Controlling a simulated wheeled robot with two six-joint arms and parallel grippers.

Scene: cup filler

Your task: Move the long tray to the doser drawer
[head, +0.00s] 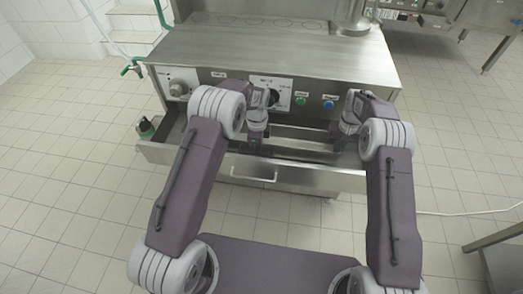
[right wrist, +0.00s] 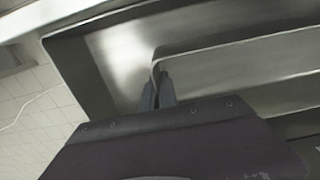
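The doser drawer (head: 195,162) is pulled out at the front of the steel machine. The long tray (head: 297,146) is a shallow steel trough lying crosswise within the drawer's outline, between my two grippers. In the right wrist view its rim (right wrist: 235,44) runs to the fingers. My right gripper (head: 337,143) is at the tray's right end; in its wrist view the fingers (right wrist: 158,92) are close together with the tray's end wall between them. My left gripper (head: 256,142) is at the tray's left end; its fingertips are too small to read. Whether the tray touches the drawer floor is unclear.
The machine's flat top (head: 270,50) and its control panel with knobs and buttons stand just behind the drawer. A steel table edge (head: 495,240) is at lower right. The tiled floor around is mostly clear.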

